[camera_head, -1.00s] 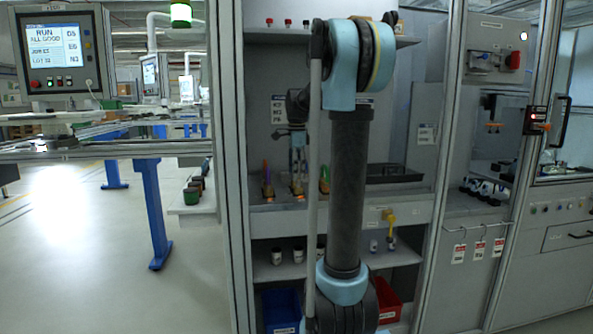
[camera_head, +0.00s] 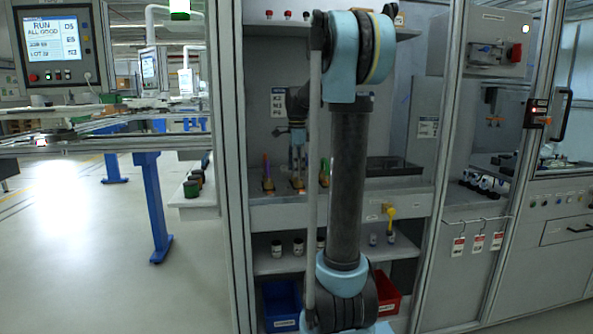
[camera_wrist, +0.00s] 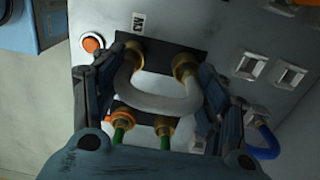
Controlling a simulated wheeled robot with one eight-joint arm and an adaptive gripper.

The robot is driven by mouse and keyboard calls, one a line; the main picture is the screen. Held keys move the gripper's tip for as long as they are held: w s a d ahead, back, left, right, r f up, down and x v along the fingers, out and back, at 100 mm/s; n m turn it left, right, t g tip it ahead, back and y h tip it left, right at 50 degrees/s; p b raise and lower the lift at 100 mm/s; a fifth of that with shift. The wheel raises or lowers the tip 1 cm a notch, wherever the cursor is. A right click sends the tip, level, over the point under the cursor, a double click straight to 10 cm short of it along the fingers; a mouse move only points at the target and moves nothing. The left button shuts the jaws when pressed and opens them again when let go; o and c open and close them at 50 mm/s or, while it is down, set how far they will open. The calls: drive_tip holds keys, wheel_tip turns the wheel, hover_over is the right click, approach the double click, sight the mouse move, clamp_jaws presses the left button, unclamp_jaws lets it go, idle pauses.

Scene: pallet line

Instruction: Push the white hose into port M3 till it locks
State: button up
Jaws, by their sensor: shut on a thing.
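The white hose (camera_wrist: 165,102) is bent in a U in the wrist view, with a brass fitting at each end. Its two ends meet a black plate (camera_wrist: 157,62) under the M3 label (camera_wrist: 139,22). Whether the fittings are fully seated cannot be told. My gripper (camera_wrist: 150,82) is shut on the hose, one finger on each side of the loop. In the head view my gripper (camera_head: 297,152) is small, low over the work shelf, partly behind my arm; the hose cannot be made out there.
Two green hoses (camera_wrist: 119,143) with brass fittings sit just below the loop. An orange button (camera_wrist: 91,43) is at left; a blue hose (camera_wrist: 268,143) and white-framed sockets (camera_wrist: 251,66) are at right. Several upright coloured-tipped items (camera_head: 267,172) stand on the shelf near my gripper.

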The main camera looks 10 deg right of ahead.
drive_tip(key=shift+f, duration=0.3)
idle(0.5)
drive_tip(key=o, duration=1.2)
drive_tip(key=shift+c, duration=0.2)
